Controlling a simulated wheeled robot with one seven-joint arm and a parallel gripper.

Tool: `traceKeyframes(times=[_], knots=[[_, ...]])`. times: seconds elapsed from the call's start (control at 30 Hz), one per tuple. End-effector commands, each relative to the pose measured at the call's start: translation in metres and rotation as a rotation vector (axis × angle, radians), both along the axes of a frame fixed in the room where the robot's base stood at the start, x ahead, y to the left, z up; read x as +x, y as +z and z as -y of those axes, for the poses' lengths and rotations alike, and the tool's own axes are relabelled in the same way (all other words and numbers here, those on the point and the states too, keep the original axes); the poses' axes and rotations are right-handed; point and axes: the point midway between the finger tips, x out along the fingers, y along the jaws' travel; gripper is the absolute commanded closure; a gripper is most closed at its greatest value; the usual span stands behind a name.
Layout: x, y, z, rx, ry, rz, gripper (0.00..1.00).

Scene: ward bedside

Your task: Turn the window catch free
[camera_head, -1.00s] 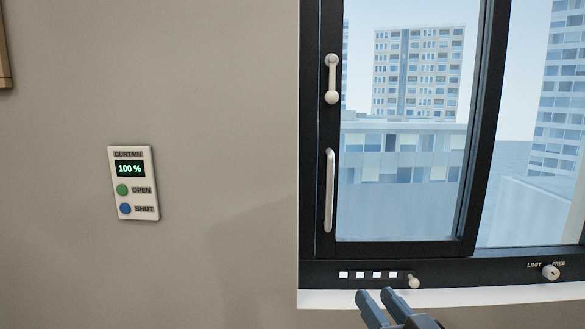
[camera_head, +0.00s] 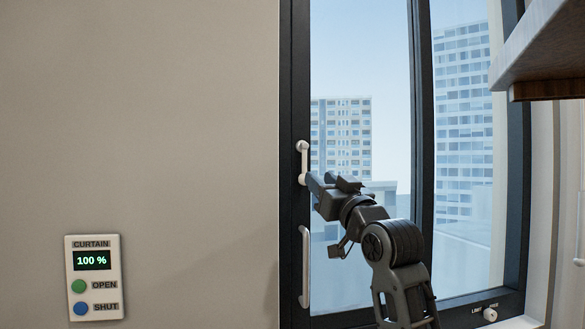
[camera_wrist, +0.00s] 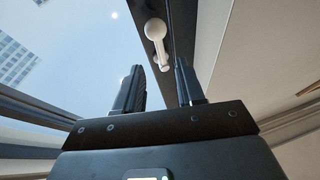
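The white lever catch (camera_head: 303,162) is on the dark left upright of the window, hanging down with its rounded end low. My gripper (camera_head: 328,182) is in front of it, its fingertips close to the lever's lower end. In the wrist view the lever (camera_wrist: 156,32) lies beyond and between my two spread fingers (camera_wrist: 160,72); I cannot tell whether either finger touches it. A white round knob (camera_head: 490,314) marked LIMIT and FREE sits on the bottom frame at the right; its setting is too small to read.
A white vertical pull handle (camera_head: 305,268) is on the upright below the lever. A curtain panel (camera_head: 94,277) reading 100 %, with OPEN and SHUT buttons, is on the wall at left. A shelf-like unit (camera_head: 545,45) juts in at upper right.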

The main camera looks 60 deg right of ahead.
Motion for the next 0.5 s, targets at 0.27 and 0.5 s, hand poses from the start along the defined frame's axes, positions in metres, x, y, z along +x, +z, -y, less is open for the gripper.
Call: traceKeyframes(times=[0.27, 0.5], knots=[[0.027, 0.017, 0.021, -0.001, 0.001, -0.001, 0.61], [0.049, 0.027, 0.039, 0.001, 0.000, -0.001, 0.61]])
